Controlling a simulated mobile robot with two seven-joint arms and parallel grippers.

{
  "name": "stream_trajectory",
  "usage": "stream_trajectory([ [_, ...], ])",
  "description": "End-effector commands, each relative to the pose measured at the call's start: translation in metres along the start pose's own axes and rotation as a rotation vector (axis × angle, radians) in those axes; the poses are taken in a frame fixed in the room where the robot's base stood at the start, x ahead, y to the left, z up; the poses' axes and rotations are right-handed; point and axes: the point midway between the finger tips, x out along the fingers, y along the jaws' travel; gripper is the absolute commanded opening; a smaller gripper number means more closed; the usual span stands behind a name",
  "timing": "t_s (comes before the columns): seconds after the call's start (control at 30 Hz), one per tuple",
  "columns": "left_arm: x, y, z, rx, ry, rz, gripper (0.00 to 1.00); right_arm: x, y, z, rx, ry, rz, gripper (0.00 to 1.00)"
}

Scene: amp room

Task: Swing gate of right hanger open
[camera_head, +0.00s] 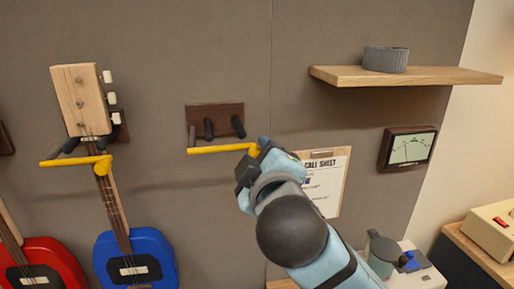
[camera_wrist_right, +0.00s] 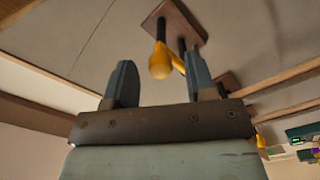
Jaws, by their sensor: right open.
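The right hanger (camera_head: 232,109) is a dark wooden plate on the wall with black prongs and no guitar on it. Its yellow gate (camera_head: 215,149) lies across the front of the prongs. The gate's right end is hidden behind my right gripper (camera_head: 258,165) in the head view. In the right wrist view my right gripper (camera_wrist_right: 160,85) is open. The rounded yellow end of the gate (camera_wrist_right: 160,63) shows between its two fingers, towards their tips. I cannot tell whether a finger touches it. My left gripper is out of view.
A blue guitar (camera_head: 136,246) hangs on the hanger at left, with its own yellow gate (camera_head: 75,161) across the neck. A red guitar (camera_head: 55,253) is farther left. A wooden shelf (camera_head: 430,76), a clipboard (camera_head: 334,191) and a meter (camera_head: 408,148) are to the right.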

Motion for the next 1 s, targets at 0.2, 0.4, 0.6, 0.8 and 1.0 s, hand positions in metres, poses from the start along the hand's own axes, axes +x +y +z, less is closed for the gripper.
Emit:
stream_trajectory([
  [0.2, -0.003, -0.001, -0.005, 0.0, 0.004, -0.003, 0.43, 0.021, 0.0, 0.0, -0.001, 0.0, 0.001, 0.51],
  [0.4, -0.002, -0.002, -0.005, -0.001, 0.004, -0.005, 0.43, 0.024, 0.0, 0.0, 0.0, 0.0, 0.0, 0.51],
  [0.6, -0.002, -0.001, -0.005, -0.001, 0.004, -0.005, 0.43, 0.024, 0.0, 0.0, 0.0, 0.0, 0.0, 0.35],
  [0.8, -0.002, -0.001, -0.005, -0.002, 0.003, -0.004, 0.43, 0.024, 0.0, 0.0, 0.0, 0.0, 0.0, 0.0],
  [1.0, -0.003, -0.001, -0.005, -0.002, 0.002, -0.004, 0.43, 0.025, 0.001, 0.0, -0.005, 0.0, 0.001, 0.0],
])
